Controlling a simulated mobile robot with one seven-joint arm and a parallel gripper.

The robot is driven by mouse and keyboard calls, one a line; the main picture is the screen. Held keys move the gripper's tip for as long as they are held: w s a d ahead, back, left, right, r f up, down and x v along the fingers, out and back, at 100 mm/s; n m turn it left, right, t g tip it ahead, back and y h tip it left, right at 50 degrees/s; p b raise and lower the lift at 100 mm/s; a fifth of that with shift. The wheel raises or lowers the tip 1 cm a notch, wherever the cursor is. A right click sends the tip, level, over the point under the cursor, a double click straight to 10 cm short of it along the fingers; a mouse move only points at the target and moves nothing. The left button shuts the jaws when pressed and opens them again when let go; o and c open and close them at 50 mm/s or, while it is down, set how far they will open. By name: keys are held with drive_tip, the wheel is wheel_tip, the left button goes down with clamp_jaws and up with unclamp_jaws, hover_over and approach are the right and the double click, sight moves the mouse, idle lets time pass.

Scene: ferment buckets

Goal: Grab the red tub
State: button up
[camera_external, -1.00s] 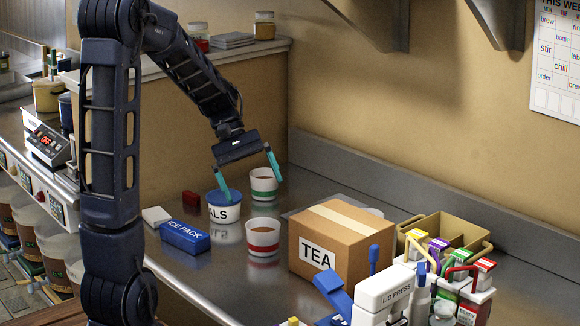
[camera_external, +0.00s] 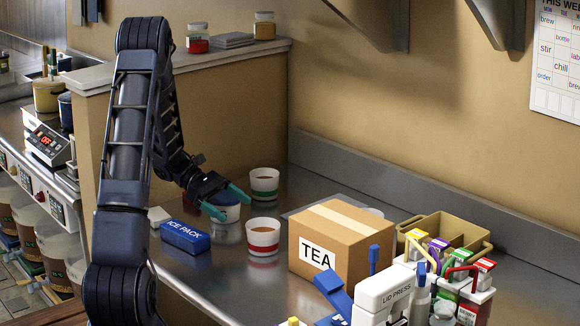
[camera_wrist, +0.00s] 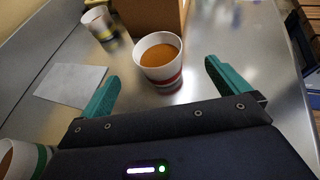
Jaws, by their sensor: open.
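The red tub (camera_external: 263,237) is a white tub with a red band and orange-brown contents, standing upright on the steel counter. In the wrist view the red tub (camera_wrist: 160,62) is beyond my fingertips, roughly centred between them. My gripper (camera_external: 228,204) is low over the counter, left of the red tub, with its teal fingers spread and pointing right toward it. In the wrist view my gripper (camera_wrist: 160,82) is open and empty, apart from the tub.
A green-banded tub (camera_external: 264,184) stands behind the red one. A tea box (camera_external: 335,245) stands to its right, with a yellow-banded tub (camera_wrist: 98,24) beyond. An ice pack (camera_external: 185,237) lies left.

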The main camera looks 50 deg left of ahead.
approach(276, 235)
drive_tip(key=x, duration=0.5)
drive_tip(key=shift+w+d+f, duration=0.2)
drive_tip(key=shift+w+f, duration=0.1)
drive_tip(key=shift+f, duration=0.05)
drive_tip(key=c, duration=1.2)
